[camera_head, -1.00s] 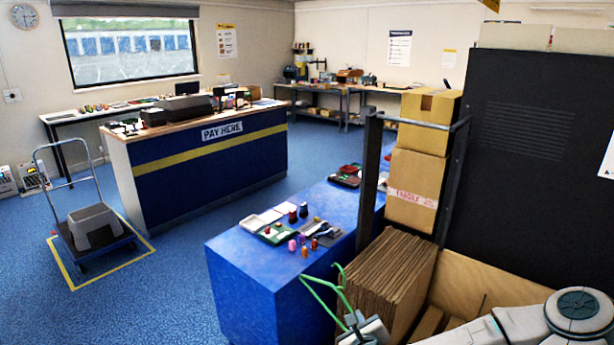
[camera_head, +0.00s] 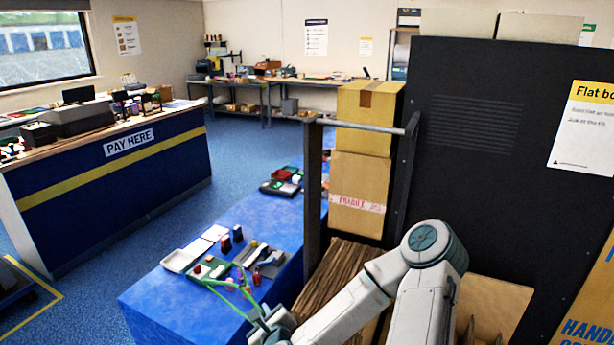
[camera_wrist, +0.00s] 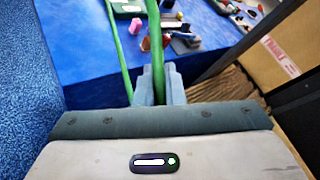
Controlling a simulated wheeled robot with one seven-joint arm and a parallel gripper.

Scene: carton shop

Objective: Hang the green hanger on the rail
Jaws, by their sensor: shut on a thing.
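The green hanger (camera_head: 253,301) is held in my gripper (camera_head: 265,326), low in the head view, in front of the blue table. In the wrist view, the green hanger (camera_wrist: 156,45) runs up from between the fingertips of my gripper (camera_wrist: 158,86), which is shut on it. Part of the hanger lies outside the wrist view. The rail (camera_head: 365,126) is a grey metal bar between two dark uprights, right of and higher in the picture than the hanger. The hanger is apart from the rail.
The blue table (camera_head: 165,298) carries trays and small coloured items near the hanger. Stacked cartons (camera_head: 362,185) stand behind the rail, with flat cardboard (camera_head: 337,275) below. A black panel (camera_head: 480,160) stands right of the rail. Blue floor lies open to the left.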

